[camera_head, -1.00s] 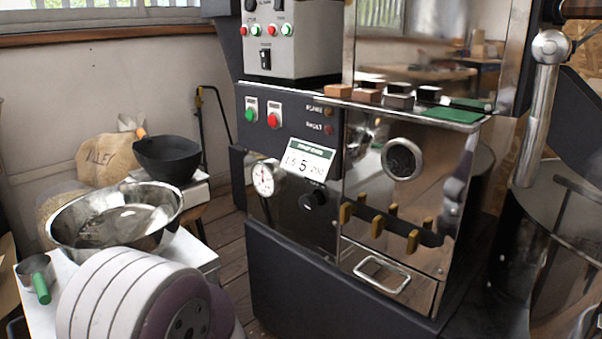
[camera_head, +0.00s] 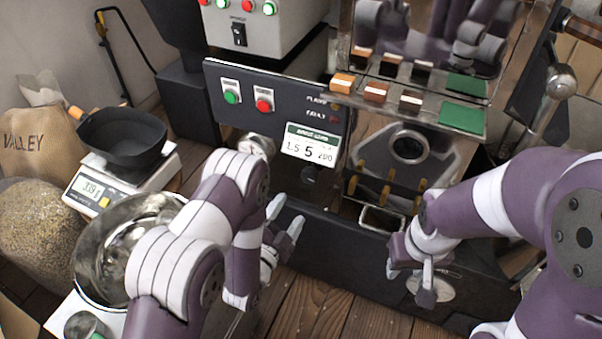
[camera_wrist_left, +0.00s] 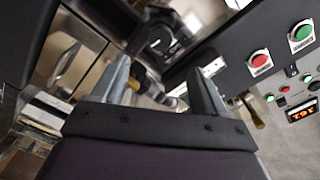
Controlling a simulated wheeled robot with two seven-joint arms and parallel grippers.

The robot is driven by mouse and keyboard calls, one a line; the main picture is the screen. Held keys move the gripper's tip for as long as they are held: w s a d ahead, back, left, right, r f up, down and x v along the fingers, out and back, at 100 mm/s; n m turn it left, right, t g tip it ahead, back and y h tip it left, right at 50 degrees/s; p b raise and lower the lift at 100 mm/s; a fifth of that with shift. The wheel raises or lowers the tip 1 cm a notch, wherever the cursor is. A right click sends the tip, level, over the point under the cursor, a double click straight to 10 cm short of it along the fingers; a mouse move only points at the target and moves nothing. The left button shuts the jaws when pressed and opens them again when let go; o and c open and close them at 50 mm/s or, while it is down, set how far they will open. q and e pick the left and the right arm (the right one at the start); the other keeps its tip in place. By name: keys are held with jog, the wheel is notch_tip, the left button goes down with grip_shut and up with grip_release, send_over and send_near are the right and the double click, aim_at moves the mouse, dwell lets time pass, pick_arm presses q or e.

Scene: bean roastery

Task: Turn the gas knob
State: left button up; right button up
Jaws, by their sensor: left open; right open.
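The small black gas knob (camera_head: 311,175) sits on the dark roaster panel just below a white and green card (camera_head: 308,143) reading 5. My left gripper (camera_head: 286,216) is open and empty in front of the panel, below and left of the knob and apart from it. Its two fingers also show in the left wrist view (camera_wrist_left: 163,88), with nothing between them; I cannot make out the knob there. My right gripper (camera_head: 412,281) is open and empty, low in front of the roaster at the right. A round dial gauge (camera_head: 257,147) is left of the knob, partly covered by my left arm.
A green button (camera_head: 231,97) and a red button (camera_head: 264,105) are on the panel above the gauge. A steel bowl (camera_head: 95,245) and a scale (camera_head: 88,191) bearing a black pan (camera_head: 122,139) stand at the left. Wooden floor lies between my arms.

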aim_at(308, 178)
pick_arm(q)
jog(key=b+x, duration=0.2)
jog(key=x, duration=0.9)
jog(key=shift+w+a+f, duration=0.1)
jog(key=shift+f, duration=0.05)
jog(key=shift+w, duration=0.4)
jog(key=c, duration=1.1)
